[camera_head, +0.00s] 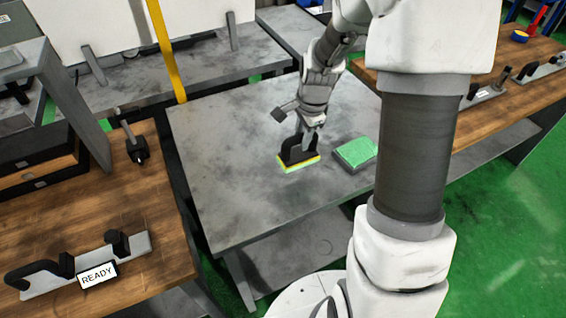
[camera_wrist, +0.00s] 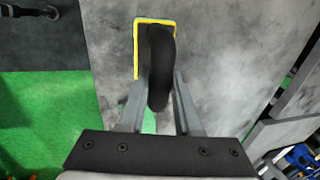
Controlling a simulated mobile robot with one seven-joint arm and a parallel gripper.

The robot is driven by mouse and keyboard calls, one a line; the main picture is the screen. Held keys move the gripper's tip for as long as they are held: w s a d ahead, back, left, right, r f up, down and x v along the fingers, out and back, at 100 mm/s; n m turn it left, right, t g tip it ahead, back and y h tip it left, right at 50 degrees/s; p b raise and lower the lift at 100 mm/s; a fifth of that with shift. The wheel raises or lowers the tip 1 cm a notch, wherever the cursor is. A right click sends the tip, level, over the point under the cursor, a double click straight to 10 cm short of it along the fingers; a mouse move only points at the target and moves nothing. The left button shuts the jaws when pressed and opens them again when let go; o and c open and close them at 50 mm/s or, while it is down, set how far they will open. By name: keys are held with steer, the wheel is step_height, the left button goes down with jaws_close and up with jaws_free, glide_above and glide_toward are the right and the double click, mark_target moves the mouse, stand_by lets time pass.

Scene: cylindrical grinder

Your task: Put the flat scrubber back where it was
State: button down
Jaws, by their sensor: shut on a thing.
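The flat scrubber (camera_head: 299,156) has a dark handle and a yellow-green pad edge. In the head view it is at the middle of the grey metal table (camera_head: 225,150), pad side down, at or just above the top; I cannot tell whether it touches. My gripper (camera_head: 306,138) comes from above and is shut on its handle. In the wrist view the black handle of the scrubber (camera_wrist: 159,55) lies between the two fingers of my gripper (camera_wrist: 160,85), with the yellow rim of the pad beyond. The underside of the pad is hidden.
A green-topped grey block (camera_head: 357,151) lies just right of the scrubber. A wooden bench (camera_head: 150,200) at left holds a fixture with a READY sign (camera_head: 98,275). Another wooden bench (camera_head: 530,60) is at right. The table's left and front parts are clear.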

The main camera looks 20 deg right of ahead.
mark_target(283, 160)
steer(key=a+f, duration=0.2)
steer(key=a, duration=0.1)
steer(key=a+f, duration=0.1)
steer(key=a, duration=0.1)
steer(key=shift+s, duration=0.2)
steer(key=shift+f, duration=2.05)
steer(key=c, duration=0.6)
jaws_free()
steer(key=shift+c, duration=0.2)
steer(key=shift+o, duration=0.2)
